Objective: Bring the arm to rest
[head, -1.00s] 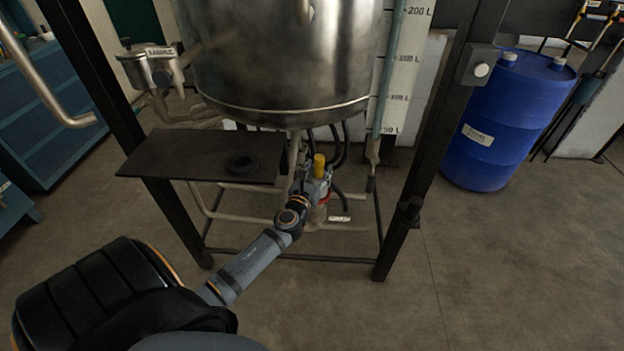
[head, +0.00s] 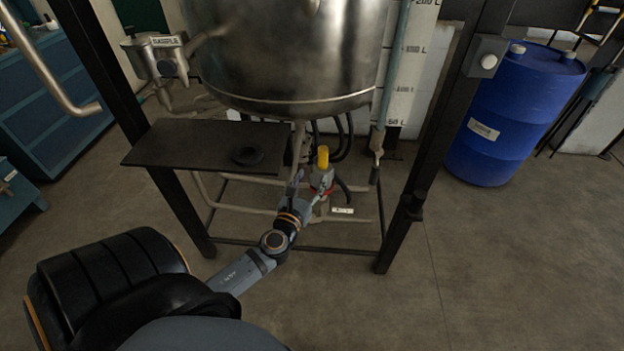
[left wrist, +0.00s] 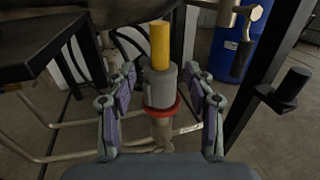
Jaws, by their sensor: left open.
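My left gripper (head: 306,190) reaches in from the lower left to the area under the steel tank (head: 295,60). In the left wrist view its fingers (left wrist: 163,100) are spread open. Between and beyond them is a grey valve body (left wrist: 160,86) with a yellow cylindrical top (left wrist: 160,45) and a red ring at its base. The yellow top also shows in the head view (head: 322,157), just beyond the gripper. The fingers look apart from the valve, with gaps on both sides. My right gripper is not in view.
A dark shelf (head: 190,145) with a black ring (head: 248,155) is left of the gripper. Black frame posts (head: 425,150) and low pipes surround the space under the tank. A blue drum (head: 515,115) stands at right. The floor in front is clear.

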